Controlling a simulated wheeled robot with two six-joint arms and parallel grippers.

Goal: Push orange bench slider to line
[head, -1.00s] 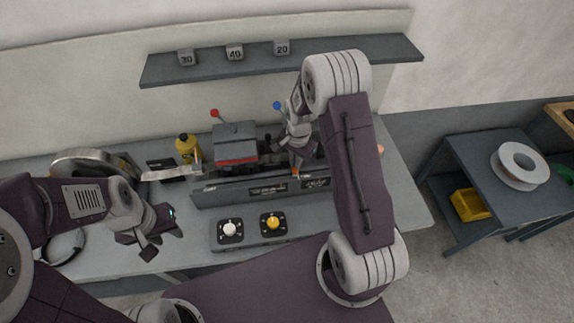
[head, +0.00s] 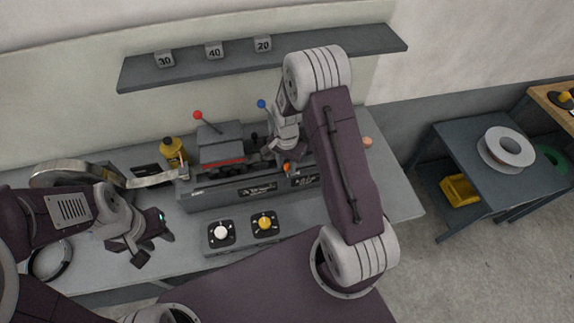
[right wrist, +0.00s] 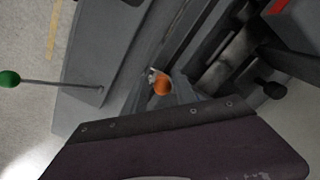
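The orange bench slider (head: 287,168) shows as a small orange knob on the front of the grey bench machine. In the right wrist view its round orange knob (right wrist: 161,84) sits on a small metal stem along the machine's rail. My right gripper (head: 284,150) is at the machine, just above and behind the knob in the head view. Its fingers are too small and overlapped to tell their opening, and contact with the knob is unclear. My left gripper (head: 152,246) is open and empty over the left front of the table. I cannot make out the target line.
A panel with a white knob (head: 221,232) and a yellow knob (head: 264,223) lies in front of the machine. Red (head: 198,115) and blue (head: 262,104) ball levers stand behind. A green-ball lever (right wrist: 10,78) is in the wrist view.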

